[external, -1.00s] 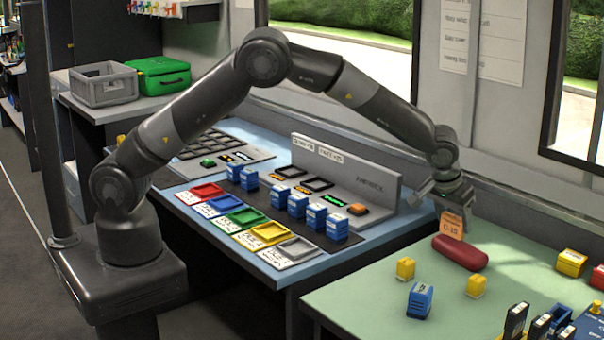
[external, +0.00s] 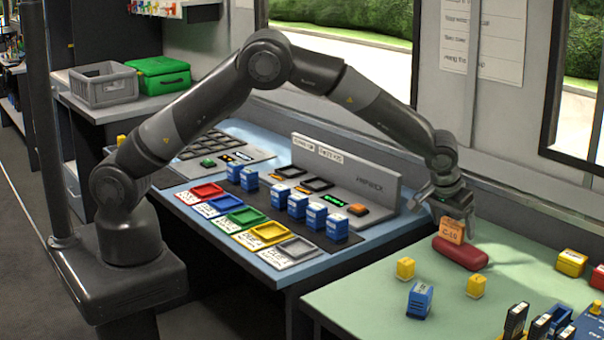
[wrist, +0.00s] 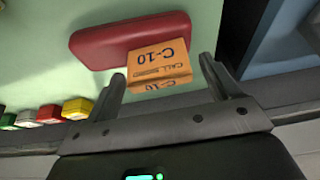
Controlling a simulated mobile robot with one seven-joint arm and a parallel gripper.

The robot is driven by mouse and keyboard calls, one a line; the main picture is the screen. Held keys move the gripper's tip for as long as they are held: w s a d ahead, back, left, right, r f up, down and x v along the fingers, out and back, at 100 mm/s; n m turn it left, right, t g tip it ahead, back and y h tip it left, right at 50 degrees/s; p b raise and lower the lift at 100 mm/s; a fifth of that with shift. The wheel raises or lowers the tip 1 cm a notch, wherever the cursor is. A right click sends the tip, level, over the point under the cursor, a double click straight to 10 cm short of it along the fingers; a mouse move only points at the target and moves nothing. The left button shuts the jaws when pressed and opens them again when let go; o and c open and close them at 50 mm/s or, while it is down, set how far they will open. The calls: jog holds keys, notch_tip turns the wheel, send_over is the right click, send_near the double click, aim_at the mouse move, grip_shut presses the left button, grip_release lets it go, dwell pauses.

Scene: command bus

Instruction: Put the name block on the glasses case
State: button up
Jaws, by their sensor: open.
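My gripper (external: 462,212) is just above the block. In the wrist view my gripper (wrist: 162,70) is open, its fingers on either side of the block with a clear gap at the right finger. The block's underside is hidden.
On the green table (external: 360,290) are two yellow blocks (external: 405,268) (external: 476,285) and a blue block (external: 419,300). Blue and dark items crowd the lower right corner. A grey console panel (external: 365,178) stands left of my gripper.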

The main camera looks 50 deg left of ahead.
jog(key=v, duration=1.2)
jog(key=s+a+r, duration=0.3)
jog(key=a+r, duration=0.2)
jog(key=a, duration=0.4)
jog(key=s+a+r, duration=0.3)
jog(key=a+r, duration=0.2)
jog(key=a, duration=0.5)
jog(key=s+a+r, duration=0.3)
jog(key=a+r, duration=0.2)
jog(key=a, duration=0.4)
jog(key=s+a+f, duration=0.1)
jog(key=s+a, duration=0.7)
jog(key=s, duration=0.3)
jog(key=s+a+f+t, duration=0.1)
jog(key=s+a, duration=0.7)
jog(key=s, duration=0.3)
jog(key=shift+s+f, duration=0.25)
